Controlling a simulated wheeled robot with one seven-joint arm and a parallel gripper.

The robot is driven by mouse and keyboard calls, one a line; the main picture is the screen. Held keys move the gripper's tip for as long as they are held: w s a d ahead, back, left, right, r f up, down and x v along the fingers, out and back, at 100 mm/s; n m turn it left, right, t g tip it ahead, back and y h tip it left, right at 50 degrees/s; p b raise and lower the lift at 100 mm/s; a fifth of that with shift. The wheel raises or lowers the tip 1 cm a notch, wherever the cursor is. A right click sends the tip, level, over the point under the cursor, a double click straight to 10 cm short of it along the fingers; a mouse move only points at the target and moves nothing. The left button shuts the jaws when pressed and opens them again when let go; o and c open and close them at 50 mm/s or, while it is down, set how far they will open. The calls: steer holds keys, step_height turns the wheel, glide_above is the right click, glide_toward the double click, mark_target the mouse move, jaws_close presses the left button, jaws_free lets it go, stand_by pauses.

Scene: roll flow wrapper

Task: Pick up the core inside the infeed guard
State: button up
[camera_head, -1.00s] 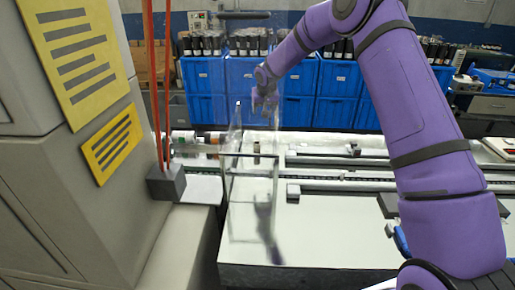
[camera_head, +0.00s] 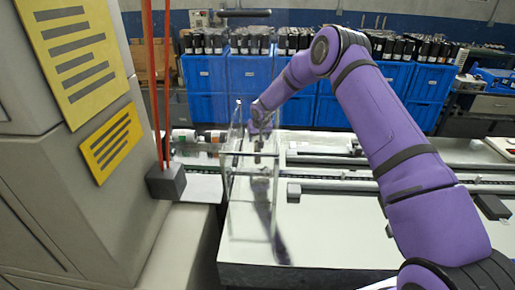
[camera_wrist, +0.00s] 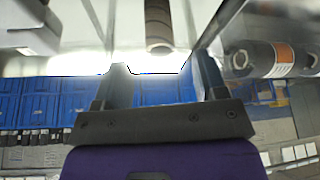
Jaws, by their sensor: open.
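The core (camera_wrist: 158,22) is a grey-brown cylinder at the top middle of the wrist view, ahead of the fingers and roughly in line with the gap between them. In the head view it is a small dark shape (camera_head: 257,159), seen through the clear panels of the infeed guard (camera_head: 232,195). My gripper (camera_head: 259,142) is low at the guard, just above the core. In the wrist view its two dark fingers stand wide apart, with nothing between them (camera_wrist: 159,78). The fingers and the core look apart.
Another cylinder with an orange label (camera_wrist: 270,58) lies to the right in the wrist view. A grey machine with yellow labels (camera_head: 110,146) stands at left. A grey block (camera_head: 166,183) hangs by red cords. Blue crates (camera_head: 205,73) line the back. Rails (camera_head: 340,187) run along the table.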

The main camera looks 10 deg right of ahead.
steer(key=shift+x, duration=2.75)
steer(key=c, duration=1)
